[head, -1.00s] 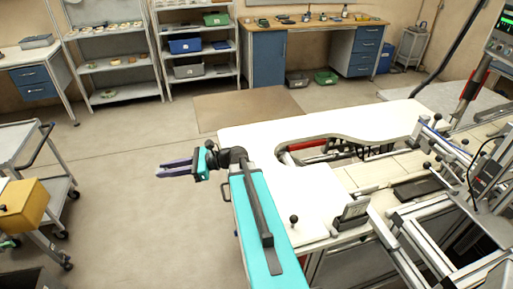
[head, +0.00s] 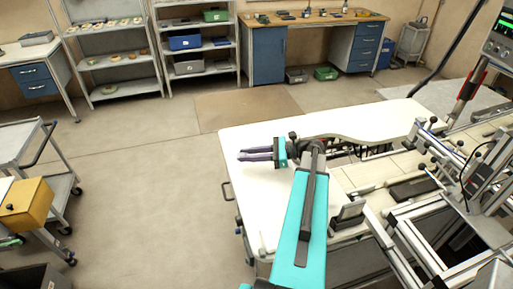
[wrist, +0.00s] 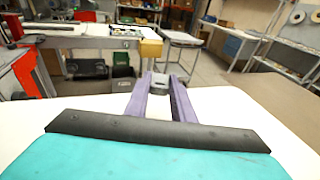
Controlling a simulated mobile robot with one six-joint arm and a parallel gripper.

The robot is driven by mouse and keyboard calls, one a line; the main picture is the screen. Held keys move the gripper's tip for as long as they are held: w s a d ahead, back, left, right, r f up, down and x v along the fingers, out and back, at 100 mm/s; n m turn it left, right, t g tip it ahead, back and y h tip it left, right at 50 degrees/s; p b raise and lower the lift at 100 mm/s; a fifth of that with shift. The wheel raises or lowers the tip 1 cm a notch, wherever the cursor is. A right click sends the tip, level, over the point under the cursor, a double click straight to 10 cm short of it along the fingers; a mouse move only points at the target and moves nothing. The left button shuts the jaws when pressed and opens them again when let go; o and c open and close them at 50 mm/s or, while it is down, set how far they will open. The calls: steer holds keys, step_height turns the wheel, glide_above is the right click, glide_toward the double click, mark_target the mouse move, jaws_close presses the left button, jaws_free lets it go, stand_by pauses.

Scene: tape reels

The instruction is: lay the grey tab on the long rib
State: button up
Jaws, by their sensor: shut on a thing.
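My gripper (head: 241,155) has purple fingers and points left above the left part of the white worktop. In the wrist view my gripper (wrist: 160,84) is shut on a small grey piece (wrist: 159,78), which looks like the grey tab, held between its fingertips. In the head view the tab is too small to make out. I cannot pick out the long rib with certainty in either view.
The white worktop (head: 285,205) is mostly clear around my gripper. A metal frame machine (head: 440,215) with rails stands at the right. A trolley with a yellow box (head: 25,205) stands at the left. Shelves and a wooden bench (head: 310,22) line the back.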

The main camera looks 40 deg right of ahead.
steer(key=shift+m+t+h, duration=0.3)
steer(key=v, duration=0.4)
steer(key=f+p+v, duration=0.1)
steer(key=v, duration=0.6)
steer(key=shift+s+d+f, duration=0.15)
steer(key=shift+d+f, duration=0.1)
steer(key=shift+d, duration=0.25)
steer(key=b, duration=0.2)
glide_above(260, 141)
steer(key=s+a, duration=0.2)
steer(key=s, duration=0.1)
steer(key=shift+w+a+f, duration=0.1)
steer(key=shift+f, duration=0.6)
steer(key=shift+w+f+b, duration=0.1)
steer(key=shift+w+b, duration=0.2)
steer(key=shift+w, duration=0.1)
steer(key=shift+w+d+f+b, duration=0.2)
steer(key=shift+w+f+b, duration=0.05)
steer(key=shift+f+b, duration=1.05)
steer(key=shift+f, duration=0.45)
steer(key=shift+f, duration=0.1)
